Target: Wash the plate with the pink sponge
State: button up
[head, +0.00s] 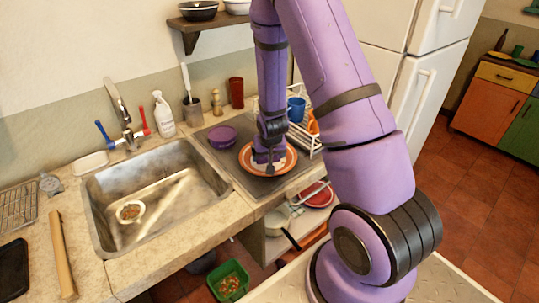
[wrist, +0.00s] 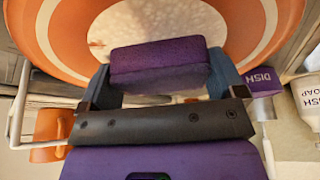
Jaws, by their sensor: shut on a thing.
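An orange plate with a pale ring (head: 291,158) lies on the dark mat right of the sink. It fills the top of the wrist view (wrist: 40,30), with a pale patch at its middle. My gripper (head: 264,160) is over the plate. In the wrist view its two blue-grey fingers are shut on a purple, block-shaped sponge (wrist: 160,65); it looks purple rather than pink. The sponge is over the plate's middle, and I cannot tell whether it touches. In the head view the sponge is hidden or too small to make out.
A metal sink (head: 150,195) lies further left. A white soap bottle (head: 163,115) stands behind. A dish rack (head: 306,140) with a blue mug (head: 296,109) stands close to the plate's right.

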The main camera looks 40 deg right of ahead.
jog(key=shift+w+a, duration=0.1)
jog(key=shift+a, duration=0.1)
jog(key=shift+s+a+f, duration=0.15)
jog(key=shift+s+a, duration=0.05)
jog(key=shift+a, duration=0.1)
jog(key=shift+s+a, duration=0.1)
jog(key=shift+s, duration=0.1)
jog(key=shift+s, duration=0.25)
jog(key=shift+d, duration=0.65)
jog(key=shift+w, duration=0.15)
jog(key=shift+w+d, duration=0.1)
jog(key=shift+w, duration=0.2)
jog(key=shift+w, duration=0.1)
